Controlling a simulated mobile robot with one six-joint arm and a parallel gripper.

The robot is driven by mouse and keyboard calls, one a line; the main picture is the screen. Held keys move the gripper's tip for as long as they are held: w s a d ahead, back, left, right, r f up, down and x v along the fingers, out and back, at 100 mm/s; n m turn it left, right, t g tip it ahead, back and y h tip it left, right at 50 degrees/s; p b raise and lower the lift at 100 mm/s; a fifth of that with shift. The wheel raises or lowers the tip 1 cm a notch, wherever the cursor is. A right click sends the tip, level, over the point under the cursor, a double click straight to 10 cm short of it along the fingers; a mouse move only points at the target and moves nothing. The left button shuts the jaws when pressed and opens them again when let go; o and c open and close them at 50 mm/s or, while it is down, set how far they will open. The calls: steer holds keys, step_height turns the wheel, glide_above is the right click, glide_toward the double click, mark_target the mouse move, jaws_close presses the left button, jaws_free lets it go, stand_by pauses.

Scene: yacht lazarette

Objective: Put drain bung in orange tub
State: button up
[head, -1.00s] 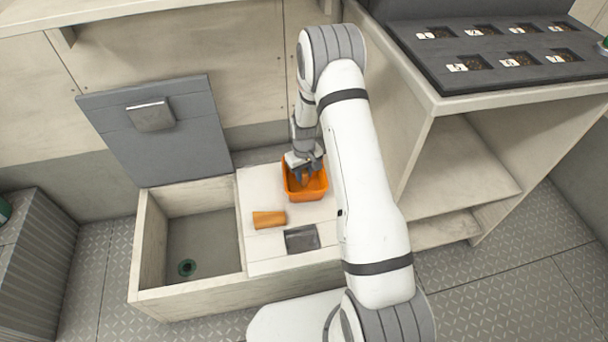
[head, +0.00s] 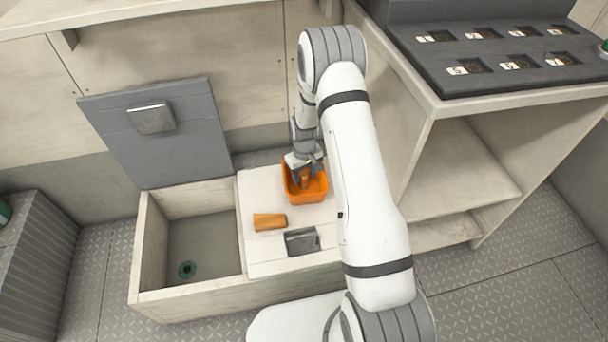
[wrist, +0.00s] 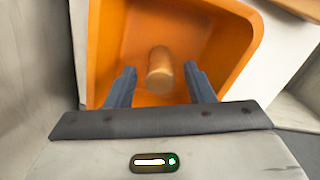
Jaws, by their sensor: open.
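The orange tub (head: 318,193) stands on the pale locker top, and its inside fills much of the wrist view (wrist: 110,45). A tan, rounded, bung-like piece (wrist: 160,72) is inside the tub; it also shows in the head view (head: 305,180). My gripper (wrist: 160,67) is open, with one dark finger on each side of this piece and a visible gap to each. In the head view my gripper (head: 304,172) reaches down into the tub. A second tan, tapered piece (head: 269,221) lies on its side on the locker top. Which piece is the drain bung I cannot tell.
A dark grey latch (head: 302,241) sits at the front of the locker top. A shelf unit (head: 450,180) stands on the right.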

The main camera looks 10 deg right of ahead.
step_height(320, 180, up, 12)
steer(key=p, duration=0.4)
step_height(320, 180, up, 10)
glide_above(304, 174)
steer(key=s, duration=0.5)
steer(key=s+r+m, duration=0.1)
steer(key=s+r, duration=0.4)
steer(key=s, duration=0.3)
steer(key=s+r+m, duration=0.1)
steer(key=s+r, duration=0.4)
steer(key=s, duration=0.3)
steer(key=s+r+m+t, duration=0.1)
steer(key=s+r, duration=0.4)
steer(key=s, duration=0.3)
steer(key=shift+s+m, duration=0.2)
steer(key=shift+m, duration=0.1)
steer(key=shift+a, duration=0.1)
